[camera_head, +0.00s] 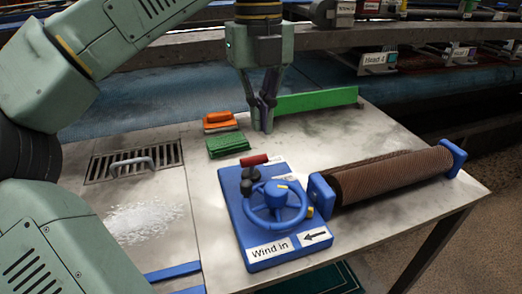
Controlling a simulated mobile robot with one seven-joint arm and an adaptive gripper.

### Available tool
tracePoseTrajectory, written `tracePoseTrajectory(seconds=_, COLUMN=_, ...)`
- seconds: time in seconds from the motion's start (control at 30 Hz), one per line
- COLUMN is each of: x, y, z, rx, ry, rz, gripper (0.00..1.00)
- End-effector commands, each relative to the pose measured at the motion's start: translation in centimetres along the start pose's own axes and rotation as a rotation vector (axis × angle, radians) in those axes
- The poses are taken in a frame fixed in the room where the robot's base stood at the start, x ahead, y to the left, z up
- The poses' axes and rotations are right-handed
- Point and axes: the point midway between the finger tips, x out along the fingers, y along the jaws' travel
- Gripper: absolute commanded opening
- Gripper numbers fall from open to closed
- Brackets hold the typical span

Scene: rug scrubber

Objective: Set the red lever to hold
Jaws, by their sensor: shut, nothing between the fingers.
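The red lever (254,160) has a red grip at the back edge of the blue control box (266,253) and points left to right. Small white labels lie beside it, too small to read. A blue handwheel (273,221) sits on top of the box. The front plate reads "Wind in" with an arrow pointing left. My gripper (266,129) points down, shut and empty, behind the lever and apart from it in the picture. Its height above the table is hard to tell.
A brown roller (390,178) between blue brackets stands to the right. An orange brush (220,122), a green scrubber (228,145) and a green bar (316,101) lie near my gripper. A drain grate (110,164) with a handle and white granules (145,220) are at the left.

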Motion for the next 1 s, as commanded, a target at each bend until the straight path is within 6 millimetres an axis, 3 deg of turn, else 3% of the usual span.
tracePoseTrajectory(seconds=0.47, x=0.8, y=0.1, z=0.0, rx=0.001, ry=0.002, rz=0.000, gripper=0.00)
tracePoseTrajectory(seconds=1.0, x=9.2, y=0.0, z=0.0, rx=0.002, ry=0.002, rz=0.000, gripper=0.00)
